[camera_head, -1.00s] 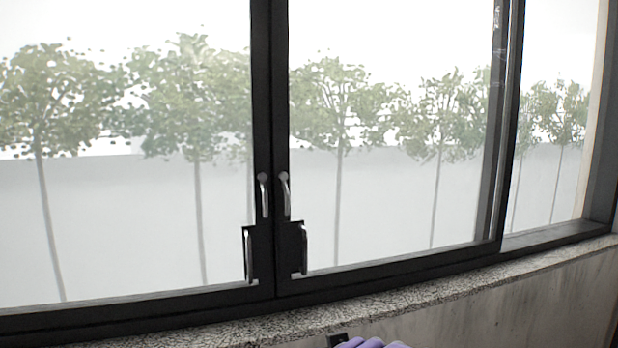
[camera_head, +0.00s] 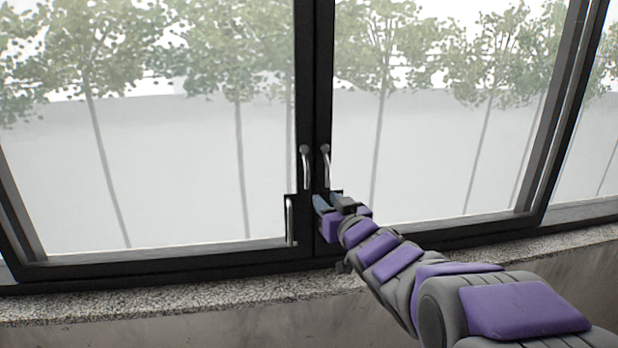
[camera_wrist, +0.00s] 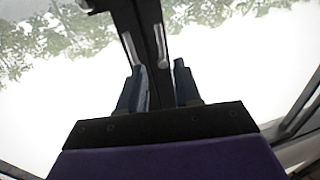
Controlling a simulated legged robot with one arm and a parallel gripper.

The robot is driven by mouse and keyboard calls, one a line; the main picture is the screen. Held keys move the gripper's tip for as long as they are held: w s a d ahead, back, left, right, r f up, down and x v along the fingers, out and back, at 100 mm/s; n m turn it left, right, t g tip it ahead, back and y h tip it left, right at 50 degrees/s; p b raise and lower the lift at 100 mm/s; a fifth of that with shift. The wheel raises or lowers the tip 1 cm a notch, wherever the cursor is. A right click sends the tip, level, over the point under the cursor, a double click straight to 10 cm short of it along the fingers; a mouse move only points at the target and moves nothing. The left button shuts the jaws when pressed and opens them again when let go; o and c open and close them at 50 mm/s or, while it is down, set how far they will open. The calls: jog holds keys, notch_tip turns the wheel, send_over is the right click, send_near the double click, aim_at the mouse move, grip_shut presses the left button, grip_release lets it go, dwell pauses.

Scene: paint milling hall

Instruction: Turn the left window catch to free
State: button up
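The left window catch (camera_head: 306,170) is a small silver lever on the dark frame left of the window's centre line. It hangs down from its pivot. A matching right catch (camera_head: 326,170) hangs beside it. In the wrist view the left catch (camera_wrist: 127,47) and right catch (camera_wrist: 160,45) show beyond my fingers. My gripper (camera_head: 325,200) is just below the catches, slightly to the right, in front of the frame. In the wrist view my gripper (camera_wrist: 159,68) has its two blue-grey fingers apart, with nothing between them. Neither catch is between the fingertips.
A tall silver pull handle (camera_head: 290,220) stands on a black plate at lower left of the frame. Its right-hand twin is hidden behind my gripper. A speckled stone sill (camera_head: 180,295) runs below the window. The room left of my arm is clear.

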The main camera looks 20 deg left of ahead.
aim_at(307, 180)
jog(key=p+x, duration=0.2)
jog(key=x, duration=1.1)
jog(key=shift+w+a, duration=0.3)
jog(key=shift+c, duration=0.2)
grip_shut()
